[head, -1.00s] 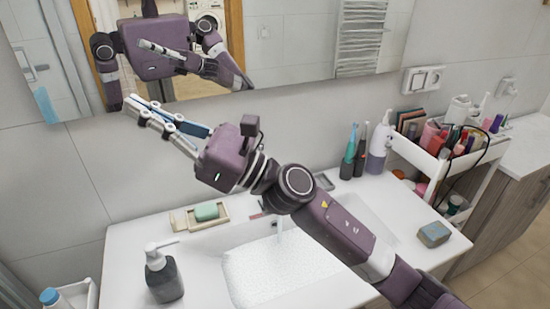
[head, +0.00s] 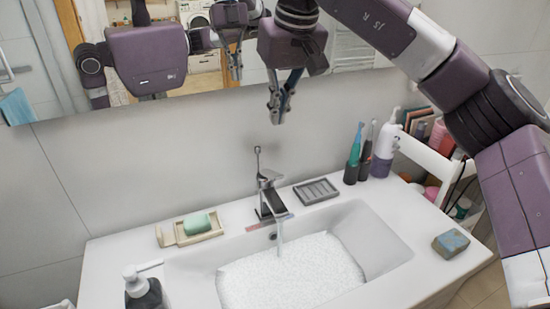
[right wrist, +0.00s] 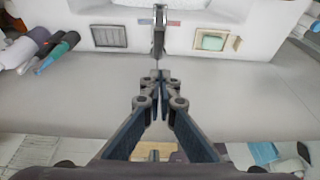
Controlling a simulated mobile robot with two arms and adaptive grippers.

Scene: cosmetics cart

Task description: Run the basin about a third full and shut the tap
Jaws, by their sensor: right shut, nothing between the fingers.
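The tap (head: 268,202) stands at the back of the basin, its thin lever rising above the body. A stream of water (head: 280,238) runs from its spout. White, speckled water (head: 290,275) covers the basin floor, with bare wall above it; the exact depth is hard to judge. The basin (head: 383,240) is set in a white counter. My right gripper (head: 278,116) is shut and empty, pointing down above and behind the tap, apart from it. In the right wrist view its closed fingertips (right wrist: 160,78) line up with the tap (right wrist: 159,32). My left gripper is out of view.
A green soap in a dish (head: 190,229) is left of the tap, a grey tray (head: 316,191) right. A dispenser (head: 144,292) stands front left. Toothbrushes (head: 358,155) and a white-purple bottle (head: 384,150) stand back right; a sponge (head: 451,243) lies right. The mirror wall is behind.

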